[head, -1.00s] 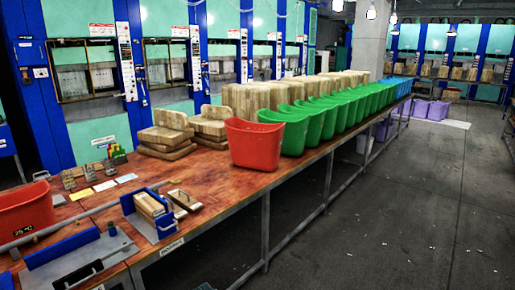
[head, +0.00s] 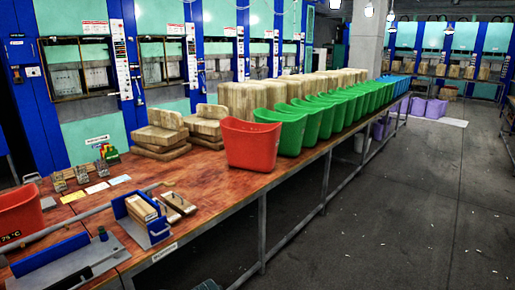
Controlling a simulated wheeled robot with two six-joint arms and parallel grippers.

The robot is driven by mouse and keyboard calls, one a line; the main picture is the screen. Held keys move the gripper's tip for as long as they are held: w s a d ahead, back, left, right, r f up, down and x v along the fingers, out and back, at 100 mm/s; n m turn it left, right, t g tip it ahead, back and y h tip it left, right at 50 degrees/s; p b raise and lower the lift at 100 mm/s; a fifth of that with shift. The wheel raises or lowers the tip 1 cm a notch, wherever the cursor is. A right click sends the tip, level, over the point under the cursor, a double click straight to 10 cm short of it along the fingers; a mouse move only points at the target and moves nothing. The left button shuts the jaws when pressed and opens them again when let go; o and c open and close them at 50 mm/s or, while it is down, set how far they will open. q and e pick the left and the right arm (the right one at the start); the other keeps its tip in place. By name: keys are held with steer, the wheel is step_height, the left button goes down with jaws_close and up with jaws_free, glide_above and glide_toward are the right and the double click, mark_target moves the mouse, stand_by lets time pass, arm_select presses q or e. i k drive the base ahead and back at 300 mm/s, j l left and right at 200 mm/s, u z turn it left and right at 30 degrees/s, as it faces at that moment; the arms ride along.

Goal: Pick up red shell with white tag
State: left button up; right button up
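A red shell (head: 251,146), shaped like an open tub, stands upright on the wooden bench at the near end of a row of green shells (head: 287,130). A second red shell (head: 18,214) is cut off by the left edge, with a dark temperature display in front of it. I cannot make out a white tag on either red shell. Neither of my grippers is in view.
The long bench (head: 215,190) holds stacked wooden blocks (head: 160,138), a blue holder (head: 140,218) with wooden pieces, and a blue-edged tool (head: 65,262). Presses (head: 85,85) line the back. Dark floor (head: 400,215) to the right is open. Purple bins (head: 430,108) stand far off.

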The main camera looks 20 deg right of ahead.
mark_target(246, 148)
steer(key=i+l+z, duration=0.15)
steer(key=i+l, duration=0.15)
steer(key=i+l+z, duration=0.15)
steer(key=i, duration=0.4)
steer(key=i+l+z, duration=0.15)
steer(key=i+l, duration=0.15)
steer(key=i+l+z, duration=0.15)
steer(key=i, duration=0.4)
